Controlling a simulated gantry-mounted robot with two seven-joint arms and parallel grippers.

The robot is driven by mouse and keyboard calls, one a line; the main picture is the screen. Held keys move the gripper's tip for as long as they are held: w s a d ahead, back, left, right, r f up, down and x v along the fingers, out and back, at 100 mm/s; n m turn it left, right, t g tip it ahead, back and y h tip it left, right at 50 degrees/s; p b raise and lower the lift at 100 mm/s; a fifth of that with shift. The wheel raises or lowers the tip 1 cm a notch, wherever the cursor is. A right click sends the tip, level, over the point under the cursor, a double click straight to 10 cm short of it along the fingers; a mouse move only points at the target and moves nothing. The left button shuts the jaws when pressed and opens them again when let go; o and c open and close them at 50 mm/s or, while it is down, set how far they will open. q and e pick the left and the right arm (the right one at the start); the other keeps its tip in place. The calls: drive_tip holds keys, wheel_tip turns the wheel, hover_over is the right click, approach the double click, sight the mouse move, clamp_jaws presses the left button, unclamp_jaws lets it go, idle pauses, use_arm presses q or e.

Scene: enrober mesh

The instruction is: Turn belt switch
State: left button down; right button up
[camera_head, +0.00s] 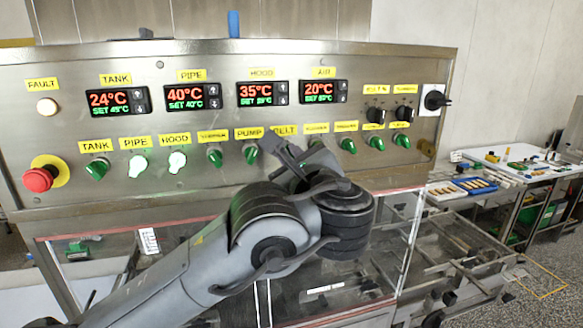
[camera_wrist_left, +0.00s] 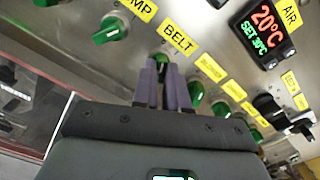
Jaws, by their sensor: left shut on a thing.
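The yellow BELT label (camera_head: 285,130) is on the steel control panel, and it also shows in the wrist view (camera_wrist_left: 179,39). Below it, the green belt switch (camera_wrist_left: 161,59) shows between the fingertips in the wrist view; in the head view my gripper hides it. My left gripper (camera_head: 284,152) reaches up from below to the panel. Its two purple-grey fingers (camera_wrist_left: 162,74) are shut on the belt switch. The knob's exact angle cannot be told. My right gripper is in neither view.
Neighbouring green switches include the pump switch (camera_head: 250,153) on the left and another (camera_head: 347,145) on the right. The pipe (camera_head: 138,163) and hood (camera_head: 177,161) switches look lit. A red emergency button (camera_head: 38,180) is at the far left. Clear guards are below.

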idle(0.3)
use_arm(q)
drive_tip(key=c, duration=1.2)
unclamp_jaws()
drive_tip(key=shift+o, duration=0.2)
drive_tip(key=shift+s, duration=0.15)
drive_tip(key=shift+s+d, duration=0.15)
drive_tip(key=shift+s, duration=0.05)
drive_tip(key=b+v, duration=0.1)
drive_tip(key=v, duration=0.9)
drive_tip(key=shift+b, duration=0.35)
